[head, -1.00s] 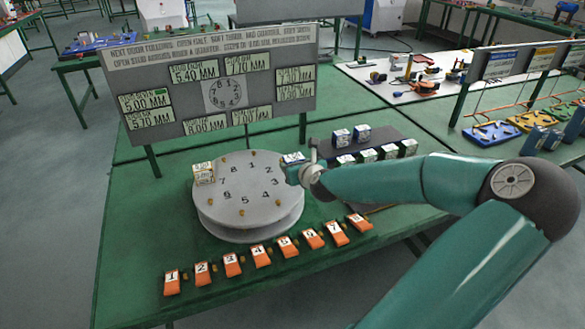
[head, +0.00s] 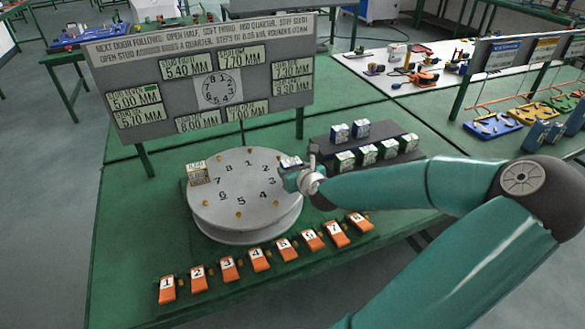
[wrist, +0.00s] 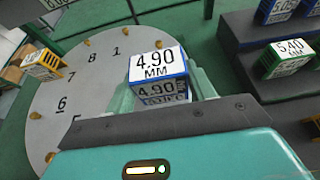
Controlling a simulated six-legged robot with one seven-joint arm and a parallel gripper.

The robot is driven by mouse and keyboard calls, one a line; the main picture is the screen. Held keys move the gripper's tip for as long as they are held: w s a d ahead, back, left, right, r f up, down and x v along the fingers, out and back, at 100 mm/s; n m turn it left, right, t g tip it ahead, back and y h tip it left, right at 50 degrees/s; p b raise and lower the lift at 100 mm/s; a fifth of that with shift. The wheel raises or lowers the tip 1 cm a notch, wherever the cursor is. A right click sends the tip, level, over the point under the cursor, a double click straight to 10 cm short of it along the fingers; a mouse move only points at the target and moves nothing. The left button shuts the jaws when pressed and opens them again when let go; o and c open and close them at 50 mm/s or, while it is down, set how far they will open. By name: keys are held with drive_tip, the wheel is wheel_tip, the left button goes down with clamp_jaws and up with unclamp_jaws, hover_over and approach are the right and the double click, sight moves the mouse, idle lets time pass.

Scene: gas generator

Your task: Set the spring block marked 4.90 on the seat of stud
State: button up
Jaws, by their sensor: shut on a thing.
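The spring block marked 4.90 (wrist: 158,66) is blue with a white label and sits between the fingers of my gripper (head: 291,170). My gripper is shut on it. In the head view the block is small and partly hidden by my gripper, at the right edge of the round grey disc (head: 232,212), near numbers 2 and 3. The disc carries numbers 1 to 8 and small brass studs around its rim. In the wrist view the block appears over the disc's right side; what lies beneath it is hidden.
A yellow-banded block (head: 198,172) sits on the disc's left side near 7. A dark stepped rack (head: 325,145) holds blue and green blocks, close right of my gripper. Orange numbered tags (head: 228,269) line the table front. A sign board (head: 205,80) stands behind the disc.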

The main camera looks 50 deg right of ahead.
drive_tip(key=shift+a+f, duration=0.1)
drive_tip(key=shift+f, duration=0.45)
drive_tip(key=o, duration=1.2)
drive_tip(key=shift+r, duration=0.65)
